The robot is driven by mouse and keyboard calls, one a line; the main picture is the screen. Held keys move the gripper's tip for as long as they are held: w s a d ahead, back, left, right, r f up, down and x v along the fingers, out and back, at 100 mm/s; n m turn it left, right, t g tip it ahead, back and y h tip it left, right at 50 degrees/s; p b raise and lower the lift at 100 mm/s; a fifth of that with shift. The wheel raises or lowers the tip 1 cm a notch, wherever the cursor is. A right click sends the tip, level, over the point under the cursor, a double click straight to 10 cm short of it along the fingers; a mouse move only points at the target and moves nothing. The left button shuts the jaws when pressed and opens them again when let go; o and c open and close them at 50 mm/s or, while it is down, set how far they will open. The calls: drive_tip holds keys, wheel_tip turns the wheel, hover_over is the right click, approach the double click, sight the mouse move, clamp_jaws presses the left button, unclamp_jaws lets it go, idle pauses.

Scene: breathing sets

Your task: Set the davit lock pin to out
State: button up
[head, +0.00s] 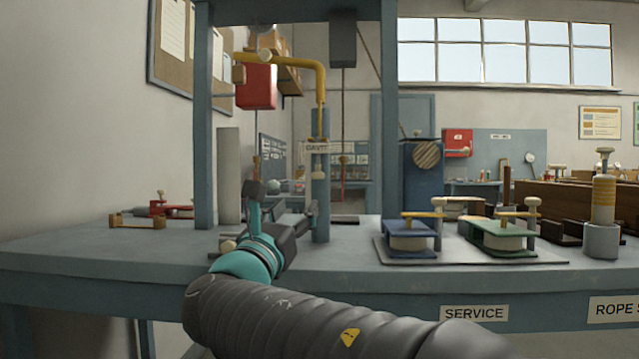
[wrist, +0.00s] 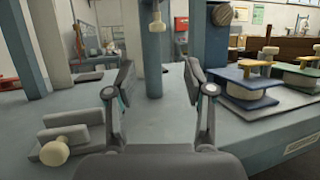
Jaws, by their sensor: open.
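The davit is a yellow bent arm (head: 322,82) on a blue-grey post (head: 320,215) with a DAVIT label (head: 317,148). A cream knob (head: 318,175) sits on the post just below the label and looks like the lock pin; it also shows high in the wrist view (wrist: 157,23). I cannot tell whether the pin is in or out. My gripper (head: 283,200) is open and empty, low over the bench in front of the post. In the wrist view my gripper (wrist: 161,78) has the post between its fingers but beyond them, with the knob above fingertip level.
A grey block with a cream knob (wrist: 54,152) lies on the bench at left. A blue clamp (head: 408,228) and a green clamp (head: 497,238) stand on a plate at right. A red box (head: 257,86) hangs under the davit arm. Frame uprights (head: 204,120) flank the post.

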sight(318, 176)
drive_tip(key=p+x, duration=0.1)
drive_tip(key=x, duration=1.3)
drive_tip(key=shift+a+r, duration=0.2)
drive_tip(key=shift+s, duration=0.1)
clamp_jaws()
